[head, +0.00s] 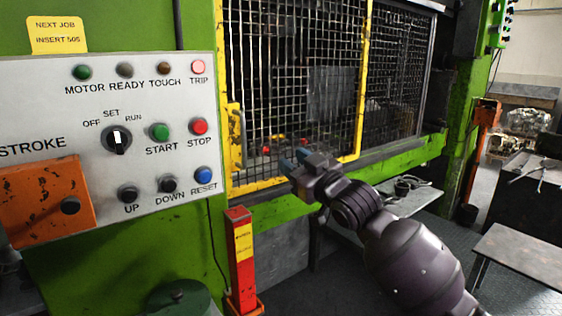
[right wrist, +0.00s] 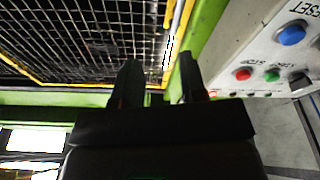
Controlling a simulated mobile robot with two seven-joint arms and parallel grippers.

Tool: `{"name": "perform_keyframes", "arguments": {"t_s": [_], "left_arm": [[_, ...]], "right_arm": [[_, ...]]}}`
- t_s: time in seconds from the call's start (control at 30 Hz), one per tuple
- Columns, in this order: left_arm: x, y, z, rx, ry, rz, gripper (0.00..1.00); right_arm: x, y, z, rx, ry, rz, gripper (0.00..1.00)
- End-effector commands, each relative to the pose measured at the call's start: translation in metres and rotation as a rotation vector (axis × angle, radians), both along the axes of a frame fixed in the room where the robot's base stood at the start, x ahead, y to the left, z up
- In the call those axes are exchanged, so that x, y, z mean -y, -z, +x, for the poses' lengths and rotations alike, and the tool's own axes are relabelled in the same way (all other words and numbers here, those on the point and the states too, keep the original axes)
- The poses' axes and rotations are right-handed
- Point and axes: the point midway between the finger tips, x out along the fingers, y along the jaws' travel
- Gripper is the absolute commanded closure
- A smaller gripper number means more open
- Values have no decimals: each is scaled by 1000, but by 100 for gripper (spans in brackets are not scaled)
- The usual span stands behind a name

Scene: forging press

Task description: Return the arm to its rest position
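My right arm comes in from the lower right of the head view. Its gripper (head: 295,160) is in front of the lower part of the press's mesh guard (head: 290,70), right of the control panel (head: 60,120). In the right wrist view the two fingers of the gripper (right wrist: 158,75) stand apart with nothing between them. The mesh guard (right wrist: 70,45) is left of the fingers there, and the panel (right wrist: 262,50) is to the right. I cannot tell how far the fingertips are from the mesh. My left gripper is in neither view.
A red post (head: 241,262) with a yellow label stands below the panel. A grey table (head: 520,252) is at the right, with a dark bench (head: 530,195) behind it. A green drum-like object (head: 180,298) is at the bottom left. Some floor shows between the press and the table.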

Motion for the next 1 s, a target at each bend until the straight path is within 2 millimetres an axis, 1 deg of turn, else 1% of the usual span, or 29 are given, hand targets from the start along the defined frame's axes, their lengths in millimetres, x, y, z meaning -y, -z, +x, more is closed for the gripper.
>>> {"name": "perform_keyframes", "arguments": {"t_s": [0.03, 0.27, 0.3, 0.47, 0.5, 0.57, 0.6, 0.67, 0.7, 0.77, 0.8, 0.87, 0.9, 0.97, 1.0], "left_arm": [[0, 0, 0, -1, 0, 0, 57], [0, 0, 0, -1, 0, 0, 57], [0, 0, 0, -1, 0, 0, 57], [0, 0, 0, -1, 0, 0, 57], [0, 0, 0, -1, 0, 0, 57], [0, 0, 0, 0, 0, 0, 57], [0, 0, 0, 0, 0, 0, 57], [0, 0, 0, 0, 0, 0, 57], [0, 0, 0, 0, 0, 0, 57], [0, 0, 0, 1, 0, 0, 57], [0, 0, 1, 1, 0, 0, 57], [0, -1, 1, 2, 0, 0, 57], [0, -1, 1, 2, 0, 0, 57], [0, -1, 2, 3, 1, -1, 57], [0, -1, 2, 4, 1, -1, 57]], "right_arm": [[9, 19, -4, -12, 23, 4, 62], [57, 99, -25, -63, 149, 11, 62], [65, 114, -30, -77, 171, 11, 62], [99, 172, -55, -142, 260, 7, 62], [108, 186, -62, -159, 283, 4, 62], [120, 208, -74, -188, 316, 2, 62], [129, 222, -83, -209, 339, -1, 62], [141, 244, -97, -242, 371, -4, 62], [149, 257, -107, -263, 393, -8, 62], [161, 278, -123, -300, 425, -11, 62], [169, 292, -134, -326, 447, -14, 62], [180, 313, -152, -365, 478, -18, 62], [188, 326, -165, -394, 498, -20, 62], [198, 346, -185, -437, 529, -24, 62], [205, 359, -199, -467, 549, -28, 62]]}}
